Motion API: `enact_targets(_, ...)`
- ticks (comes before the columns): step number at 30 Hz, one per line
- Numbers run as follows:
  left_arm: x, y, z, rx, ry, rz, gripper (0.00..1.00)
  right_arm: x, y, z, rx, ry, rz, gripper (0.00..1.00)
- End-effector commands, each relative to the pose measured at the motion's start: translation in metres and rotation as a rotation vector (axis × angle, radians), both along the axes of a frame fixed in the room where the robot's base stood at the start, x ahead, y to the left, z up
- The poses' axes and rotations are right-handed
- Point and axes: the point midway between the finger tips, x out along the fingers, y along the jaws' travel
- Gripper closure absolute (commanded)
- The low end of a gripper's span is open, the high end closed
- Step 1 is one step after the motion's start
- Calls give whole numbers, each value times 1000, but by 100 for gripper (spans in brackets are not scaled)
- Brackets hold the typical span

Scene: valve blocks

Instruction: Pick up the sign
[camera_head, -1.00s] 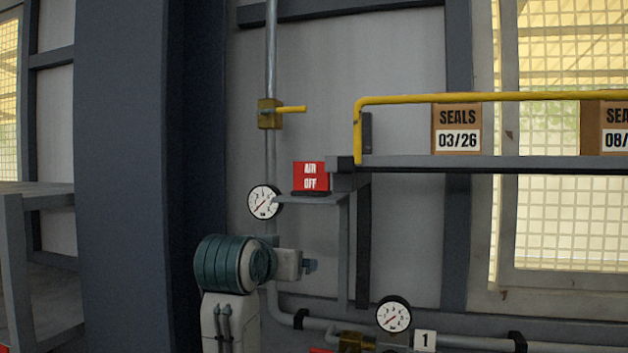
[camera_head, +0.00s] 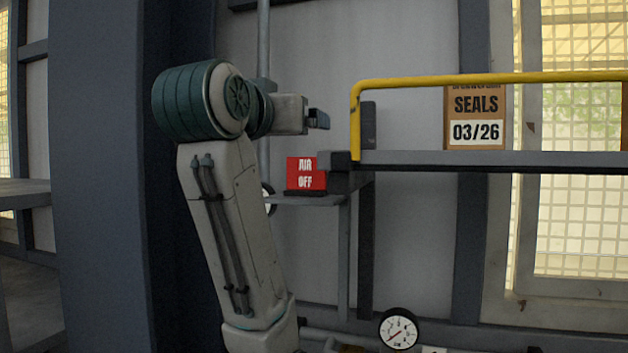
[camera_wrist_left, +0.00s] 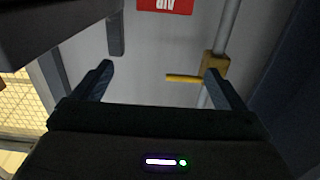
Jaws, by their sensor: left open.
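The red sign (camera_head: 306,173) with white "AIR OFF" lettering stands upright in a dark base on a small grey shelf (camera_head: 318,200) left of the railed platform. My left gripper (camera_head: 318,119) is above the sign and apart from it, with nothing between its fingers. In the left wrist view the gripper (camera_wrist_left: 157,80) is open, with its fingers spread wide. The sign (camera_wrist_left: 165,4) shows there upside down at the top edge, beyond the fingertips, and is partly cut off. My right gripper is not in view.
A grey platform (camera_head: 480,159) with a yellow rail (camera_head: 440,80) is close right of the sign and carries a SEALS box (camera_head: 475,118). A brass valve (camera_wrist_left: 214,65) with a yellow handle is on a pipe behind. A gauge (camera_head: 398,329) is low down.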

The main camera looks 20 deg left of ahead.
Motion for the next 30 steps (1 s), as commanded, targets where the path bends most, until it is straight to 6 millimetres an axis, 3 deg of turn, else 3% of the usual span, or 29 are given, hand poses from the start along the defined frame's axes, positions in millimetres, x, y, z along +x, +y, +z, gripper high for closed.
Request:
enact_targets(5,1,0,-10,-1,1,0,7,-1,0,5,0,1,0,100)
enact_targets(20,0,0,-80,0,2,0,7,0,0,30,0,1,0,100)
enact_targets(30,31,-1,-78,0,2,1,7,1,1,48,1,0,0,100)
